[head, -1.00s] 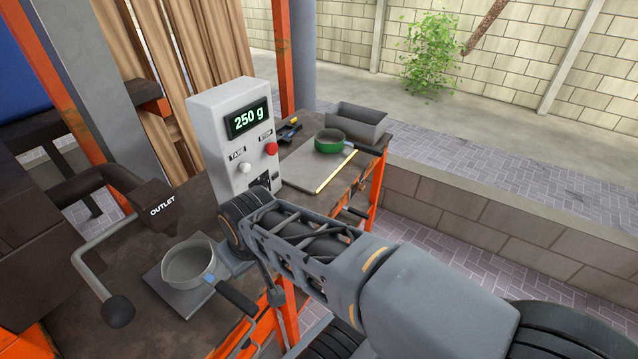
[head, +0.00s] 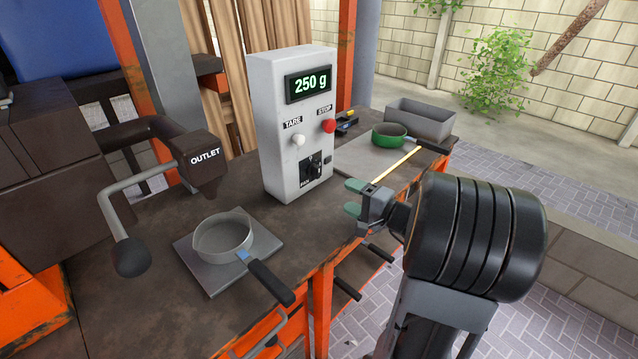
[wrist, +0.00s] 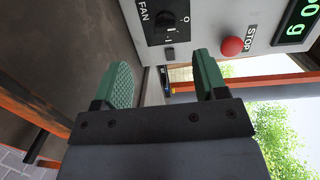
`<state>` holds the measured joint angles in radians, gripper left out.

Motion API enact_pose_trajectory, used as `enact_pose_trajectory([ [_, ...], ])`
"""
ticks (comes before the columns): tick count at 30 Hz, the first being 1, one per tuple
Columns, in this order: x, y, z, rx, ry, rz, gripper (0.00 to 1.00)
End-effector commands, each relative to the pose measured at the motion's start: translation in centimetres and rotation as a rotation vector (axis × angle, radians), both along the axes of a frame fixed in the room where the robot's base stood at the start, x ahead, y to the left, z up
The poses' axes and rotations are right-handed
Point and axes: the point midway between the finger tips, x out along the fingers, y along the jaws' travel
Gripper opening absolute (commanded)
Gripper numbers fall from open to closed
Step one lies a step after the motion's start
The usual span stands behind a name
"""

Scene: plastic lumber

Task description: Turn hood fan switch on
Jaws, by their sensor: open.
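The fan switch (head: 312,167) is a black rotary knob on a black plate, low on the front of the grey control box (head: 277,118). In the wrist view the knob (wrist: 168,20) sits at the top, beside a FAN label, with O and I marks near it. Its exact setting is too small to tell. My gripper (head: 352,198) has green finger pads and is right of the box, a short way from the knob and not touching it. In the wrist view my gripper (wrist: 163,66) has its fingers spread and nothing between them.
The box also has a white TARE button (head: 298,140), a red STOP button (head: 329,126) and a display reading 250 g (head: 308,85). A pan (head: 222,236) sits on a plate under the outlet (head: 205,160).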

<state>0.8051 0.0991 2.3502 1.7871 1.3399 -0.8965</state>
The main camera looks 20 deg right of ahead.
Motion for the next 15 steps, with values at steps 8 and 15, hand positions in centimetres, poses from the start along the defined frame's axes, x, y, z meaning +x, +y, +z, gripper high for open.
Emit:
enact_pose_trajectory([
  [8,2.6,-0.7,-0.2,0.018,-0.041,-0.063,0.66],
  [15,7.0,1.2,-0.1,0.017,-0.041,-0.06,0.66],
])
